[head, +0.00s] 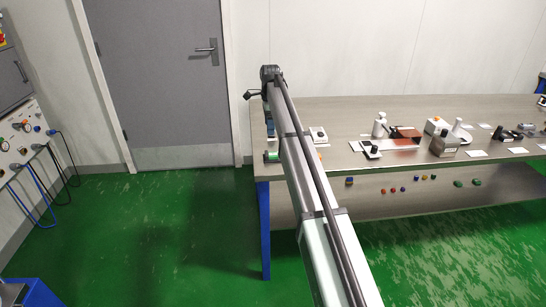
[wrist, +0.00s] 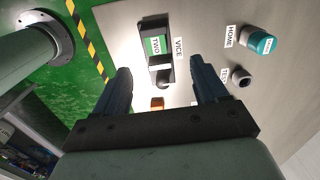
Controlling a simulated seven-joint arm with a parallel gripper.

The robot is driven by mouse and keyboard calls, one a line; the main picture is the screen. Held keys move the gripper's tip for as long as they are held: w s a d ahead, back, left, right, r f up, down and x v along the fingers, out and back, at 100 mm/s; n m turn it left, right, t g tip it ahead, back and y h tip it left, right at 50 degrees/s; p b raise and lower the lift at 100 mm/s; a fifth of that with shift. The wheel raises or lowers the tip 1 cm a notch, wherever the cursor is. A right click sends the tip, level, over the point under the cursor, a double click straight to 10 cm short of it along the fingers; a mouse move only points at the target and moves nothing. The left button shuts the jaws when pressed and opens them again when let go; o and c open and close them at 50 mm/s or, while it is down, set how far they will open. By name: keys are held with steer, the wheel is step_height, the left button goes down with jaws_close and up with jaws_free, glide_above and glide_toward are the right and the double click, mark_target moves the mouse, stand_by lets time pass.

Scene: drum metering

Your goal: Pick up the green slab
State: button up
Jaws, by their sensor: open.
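In the wrist view, a green piece (wrist: 154,46) that looks like the slab sits in a black holder with a label "VICE" beside it. A white label "TWO" covers part of the green piece. My gripper (wrist: 160,66) is open, with its two dark blue fingers apart and pointing towards the holder. Nothing shows held between them. In the head view, my gripper (head: 270,130) is over the left end of the bench, above a small green thing (head: 272,156). My arm hides part of the bench there.
In the wrist view, a teal-topped cylinder (wrist: 262,43) labelled "HOME" and a dark round fitting (wrist: 241,76) stand to the right. A small orange block (wrist: 157,103) lies between the fingers, nearer the palm. More equipment stands along the bench (head: 340,112).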

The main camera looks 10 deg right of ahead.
steer(key=d, duration=0.1)
glide_above(273, 154)
steer(key=f, duration=0.7)
steer(key=shift+w+f, duration=0.3)
steer(key=shift+w, duration=0.05)
steer(key=f, duration=0.4)
steer(key=shift+s, duration=0.4)
steer(key=shift+f, duration=0.55)
steer(key=c, duration=1.1)
steer(key=shift+r, duration=0.1)
